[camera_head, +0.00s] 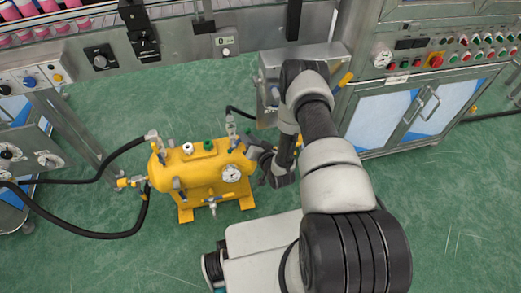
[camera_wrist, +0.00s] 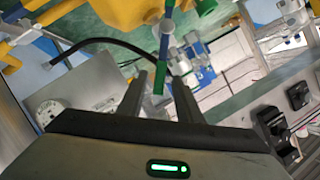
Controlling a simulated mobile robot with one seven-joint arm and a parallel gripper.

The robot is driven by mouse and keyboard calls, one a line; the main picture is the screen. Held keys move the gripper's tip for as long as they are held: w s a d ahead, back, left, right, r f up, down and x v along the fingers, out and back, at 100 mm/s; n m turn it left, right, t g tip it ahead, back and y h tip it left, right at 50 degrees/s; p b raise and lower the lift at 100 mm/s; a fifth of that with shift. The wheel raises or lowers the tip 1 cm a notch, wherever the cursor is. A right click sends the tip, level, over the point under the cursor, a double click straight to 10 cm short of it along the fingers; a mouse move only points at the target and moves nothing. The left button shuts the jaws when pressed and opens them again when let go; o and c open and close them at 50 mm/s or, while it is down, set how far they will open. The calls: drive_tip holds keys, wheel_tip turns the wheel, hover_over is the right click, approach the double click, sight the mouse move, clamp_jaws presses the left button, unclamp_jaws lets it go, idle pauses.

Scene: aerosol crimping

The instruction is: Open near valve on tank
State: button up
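The yellow tank (camera_head: 205,178) stands on the green floor, with a round gauge (camera_head: 231,173) and several small fittings on it. Part of the tank also shows at the top of the wrist view (camera_wrist: 125,12). My gripper (camera_wrist: 158,90) is at the right end of the tank in the head view, where my arm partly hides that end. In the wrist view its two fingers are apart. A thin blue and green valve lever (camera_wrist: 162,60) runs down into the gap between the fingertips. I cannot tell whether either finger touches it. The valve's body is partly hidden.
Black hoses (camera_head: 110,235) run from the tank's left side across the floor. A machine with a cabinet (camera_head: 385,115) stands at the right, and a conveyor frame (camera_head: 190,42) runs along the back. Open floor lies left of the tank and before the cabinet.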

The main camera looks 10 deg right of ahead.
drive_tip(key=p+v, duration=0.2)
drive_tip(key=v, duration=1.2)
drive_tip(key=shift+s+d, duration=0.1)
